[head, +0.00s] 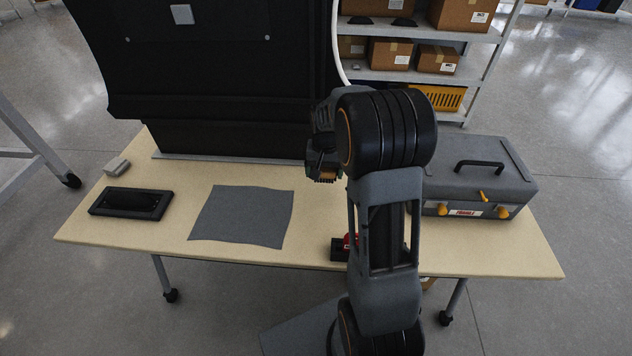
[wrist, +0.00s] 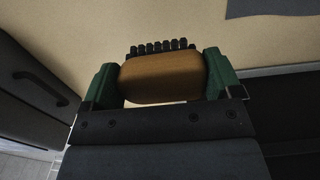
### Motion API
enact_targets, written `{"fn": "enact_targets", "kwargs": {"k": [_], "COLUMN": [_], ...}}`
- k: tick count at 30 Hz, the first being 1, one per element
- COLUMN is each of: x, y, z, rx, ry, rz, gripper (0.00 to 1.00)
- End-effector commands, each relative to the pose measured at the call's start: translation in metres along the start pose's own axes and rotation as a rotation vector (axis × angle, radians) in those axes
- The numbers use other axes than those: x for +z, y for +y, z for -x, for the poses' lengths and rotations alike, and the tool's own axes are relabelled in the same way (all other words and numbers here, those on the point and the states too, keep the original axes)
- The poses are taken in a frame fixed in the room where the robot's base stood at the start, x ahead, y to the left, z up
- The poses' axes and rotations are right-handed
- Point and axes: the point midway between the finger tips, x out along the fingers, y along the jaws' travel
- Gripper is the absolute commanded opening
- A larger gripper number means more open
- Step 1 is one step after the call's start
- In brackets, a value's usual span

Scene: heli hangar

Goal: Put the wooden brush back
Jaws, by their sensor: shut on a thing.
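The wooden brush (wrist: 162,80) is a rounded brown block with a row of black bristle tufts along its far side. In the wrist view my gripper (wrist: 163,84) is shut on it, with one green finger at each end. In the head view my gripper (head: 325,172) hangs above the table behind the middle of my arm. Only a small brown part of the brush shows there, and my arm hides some of the table beneath.
On the table (head: 170,228) are a black tray (head: 100,208), a grey cloth (head: 243,215), a small grey block (head: 117,167) and a grey toolbox (head: 470,180). A dark item with red (head: 338,249) is partly behind my arm. A tall black panel (head: 215,75) stands at the back.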

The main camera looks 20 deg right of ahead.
Motion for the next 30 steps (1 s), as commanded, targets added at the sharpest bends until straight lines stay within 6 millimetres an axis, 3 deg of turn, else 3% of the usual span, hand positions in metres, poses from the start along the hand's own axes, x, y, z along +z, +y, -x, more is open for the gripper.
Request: {"fn": "enact_targets", "kwargs": {"k": [1,6,17,25,30], "x": [-0.005,-0.019,-0.03,-0.031,-0.031], "y": [-0.004,-0.016,-0.024,-0.025,-0.025], "z": [-0.013,-0.034,-0.049,-0.08,-0.081], "rx": [0.002,0.001,0.001,0.001,0.0], "ry": [-0.006,-0.003,-0.002,-0.003,-0.001], "rz": [0.0,0.001,0.001,0.0,0.0], "gripper": [0.63,0.63,0.63,0.63,0.63]}}
